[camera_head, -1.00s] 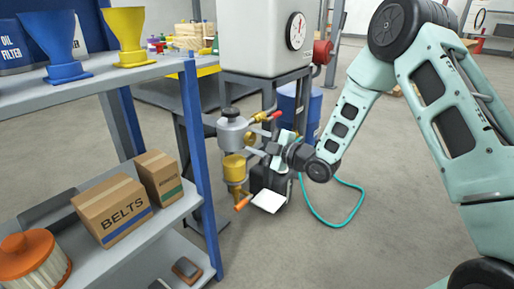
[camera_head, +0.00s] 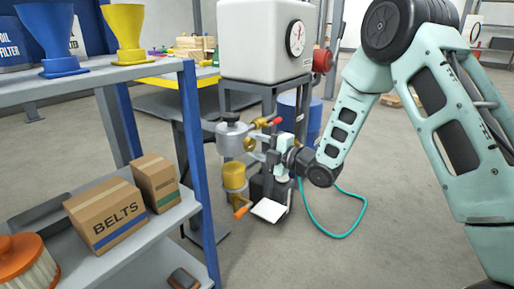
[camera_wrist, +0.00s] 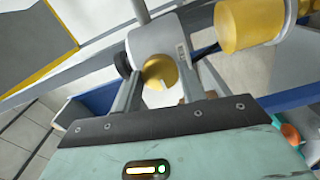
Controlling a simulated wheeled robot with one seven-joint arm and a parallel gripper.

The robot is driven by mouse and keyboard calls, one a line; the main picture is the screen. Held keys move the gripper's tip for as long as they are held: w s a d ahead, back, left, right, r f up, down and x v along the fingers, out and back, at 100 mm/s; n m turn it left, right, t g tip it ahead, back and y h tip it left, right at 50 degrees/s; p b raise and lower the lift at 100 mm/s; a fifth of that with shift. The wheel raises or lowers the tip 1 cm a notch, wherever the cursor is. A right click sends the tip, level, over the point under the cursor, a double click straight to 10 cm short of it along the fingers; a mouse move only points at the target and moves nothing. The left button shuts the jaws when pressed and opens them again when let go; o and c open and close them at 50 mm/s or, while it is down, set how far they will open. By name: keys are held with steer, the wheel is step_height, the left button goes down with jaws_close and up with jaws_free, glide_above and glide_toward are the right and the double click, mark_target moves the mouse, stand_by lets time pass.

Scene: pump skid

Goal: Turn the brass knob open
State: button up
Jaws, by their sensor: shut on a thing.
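The brass knob (camera_wrist: 160,71) is a round gold piece on the front of a grey metal body in the wrist view. In the head view the knob (camera_head: 250,144) shows small, on the right side of the grey cylinder (camera_head: 231,138). My gripper (camera_head: 257,154) reaches it from the right. In the wrist view its two grey fingers stand on either side of the knob, and the jaws are shut on it. The exact contact at the fingertips is partly hidden.
A yellow bowl (camera_head: 234,177) hangs below the grey cylinder, with an orange-handled valve (camera_head: 241,211) under it. A red-tipped lever (camera_head: 272,122) sits just above my gripper. A shelf with boxes (camera_head: 108,215) stands close on the left. Open floor lies at the lower right.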

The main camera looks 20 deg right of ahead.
steer(key=o, duration=1)
steer(key=shift+c, duration=0.2)
steer(key=shift+s+d, duration=0.1)
steer(key=p+v, duration=0.4)
steer(key=v, duration=1.3)
steer(key=shift+p, duration=0.3)
